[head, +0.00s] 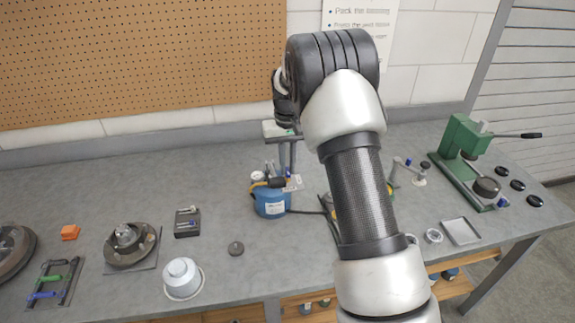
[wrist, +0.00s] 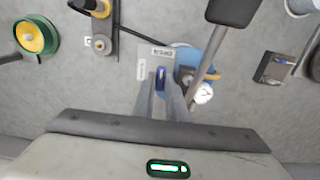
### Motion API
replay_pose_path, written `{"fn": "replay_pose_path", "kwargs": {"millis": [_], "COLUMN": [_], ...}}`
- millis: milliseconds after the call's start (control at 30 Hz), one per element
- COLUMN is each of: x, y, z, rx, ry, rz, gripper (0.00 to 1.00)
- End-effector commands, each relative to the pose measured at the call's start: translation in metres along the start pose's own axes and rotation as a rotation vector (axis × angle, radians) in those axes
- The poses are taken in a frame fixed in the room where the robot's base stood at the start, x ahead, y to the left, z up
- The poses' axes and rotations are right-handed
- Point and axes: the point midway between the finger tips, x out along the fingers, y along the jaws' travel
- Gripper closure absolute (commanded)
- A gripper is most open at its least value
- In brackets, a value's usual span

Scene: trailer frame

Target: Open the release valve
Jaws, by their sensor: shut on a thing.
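A small blue tank (head: 272,205) stands on the grey bench, with a round white gauge (head: 257,176) and a pale tag (head: 293,183) at its top. In the wrist view the tank (wrist: 188,56) is partly covered by a grey bar, and the gauge (wrist: 203,94) shows at lower right. The tag (wrist: 158,52) has lettering that seems to read OPEN. My gripper (wrist: 169,90) points down over the tank top, its fingers shut on a small blue valve handle (wrist: 160,78) beside the tag. Most of the valve is hidden by the fingers.
A green press (head: 463,150) and a metal tray (head: 460,231) stand at the right. A black hose runs from the tank. My arm hides the bench behind it.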

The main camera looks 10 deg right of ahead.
Motion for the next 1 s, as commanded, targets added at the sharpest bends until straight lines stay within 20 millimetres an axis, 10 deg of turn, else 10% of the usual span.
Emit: {"fn": "replay_pose_path", "kwargs": {"millis": [167, 300, 700, 1000], "x": [-0.001, -0.001, -0.007, -0.068], "y": [0.000, 0.000, 0.000, 0.000], "z": [-0.001, -0.001, -0.001, -0.002], "rx": [-0.001, -0.001, -0.002, -0.002], "ry": [0.002, 0.002, 0.002, 0.007], "rz": [0.000, 0.000, 0.000, 0.001], "gripper": [1.00, 0.70, 0.70, 0.70]}}
